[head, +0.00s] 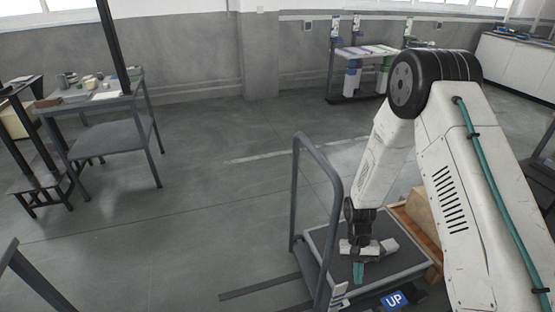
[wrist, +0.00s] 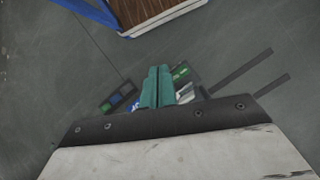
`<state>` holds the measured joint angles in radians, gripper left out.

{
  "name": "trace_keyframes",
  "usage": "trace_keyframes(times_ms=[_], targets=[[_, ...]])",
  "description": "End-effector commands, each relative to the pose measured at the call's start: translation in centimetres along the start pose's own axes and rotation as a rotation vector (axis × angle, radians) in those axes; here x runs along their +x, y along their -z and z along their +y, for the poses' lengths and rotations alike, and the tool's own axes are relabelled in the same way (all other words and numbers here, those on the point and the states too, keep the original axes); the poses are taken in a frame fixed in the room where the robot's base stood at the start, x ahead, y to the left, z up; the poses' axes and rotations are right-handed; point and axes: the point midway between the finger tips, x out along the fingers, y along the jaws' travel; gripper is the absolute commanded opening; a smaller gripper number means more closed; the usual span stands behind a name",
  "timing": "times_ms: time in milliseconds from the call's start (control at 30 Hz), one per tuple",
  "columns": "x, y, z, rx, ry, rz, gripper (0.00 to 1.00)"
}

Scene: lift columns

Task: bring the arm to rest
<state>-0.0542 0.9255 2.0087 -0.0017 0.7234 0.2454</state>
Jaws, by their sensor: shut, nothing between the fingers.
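My arm reaches in from the right of the head view and bends down over a grey lift platform (head: 375,262). My gripper (head: 358,272) points downward above the front part of that platform, with its teal fingers together. In the wrist view my gripper (wrist: 157,72) shows its two teal fingers side by side with nothing between them. I cannot tell from these frames how high the fingertips are above the platform.
A grey hoop rail (head: 337,190) stands close left of my gripper. A blue UP sign (head: 393,300) is at the platform's front. A cluttered table (head: 95,104) stands left and a shelf cart (head: 360,75) at the back. The middle floor (head: 210,190) is clear.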

Motion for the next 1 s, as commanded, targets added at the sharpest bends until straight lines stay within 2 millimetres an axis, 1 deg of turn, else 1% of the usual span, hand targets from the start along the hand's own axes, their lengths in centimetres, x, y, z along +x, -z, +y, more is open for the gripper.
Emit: trace_keyframes(times_ms=[33, 167, 200, 267, 300, 367, 400, 467, 500, 567, 600, 667, 700, 833, 1000], targets=[[-2.3, -1.0, 0.3, -0.013, 0.003, 0.008, 0.00], [-7.2, -4.2, 1.3, -0.050, 0.006, 0.016, 0.00], [-8.7, -5.4, 1.6, -0.063, 0.007, 0.019, 0.00], [-11.0, -7.2, 2.2, -0.079, 0.009, 0.026, 0.00], [-12.3, -8.4, 2.5, -0.091, 0.010, 0.031, 0.00], [-14.3, -10.4, 3.1, -0.107, 0.013, 0.041, 0.00], [-15.5, -11.7, 3.5, -0.117, 0.015, 0.048, 0.00], [-17.2, -13.7, 4.0, -0.131, 0.017, 0.061, 0.00], [-18.2, -15.0, 4.4, -0.141, 0.019, 0.070, 0.00], [-19.6, -17.0, 5.0, -0.154, 0.022, 0.086, 0.00], [-20.5, -18.4, 5.4, -0.161, 0.024, 0.097, 0.00], [-21.6, -20.4, 5.9, -0.173, 0.027, 0.115, 0.00], [-22.2, -21.7, 6.3, -0.179, 0.029, 0.130, 0.00], [-23.9, -25.9, 7.4, -0.197, 0.035, 0.182, 0.00], [-25.2, -30.9, 8.7, -0.206, 0.045, 0.269, 0.00]])
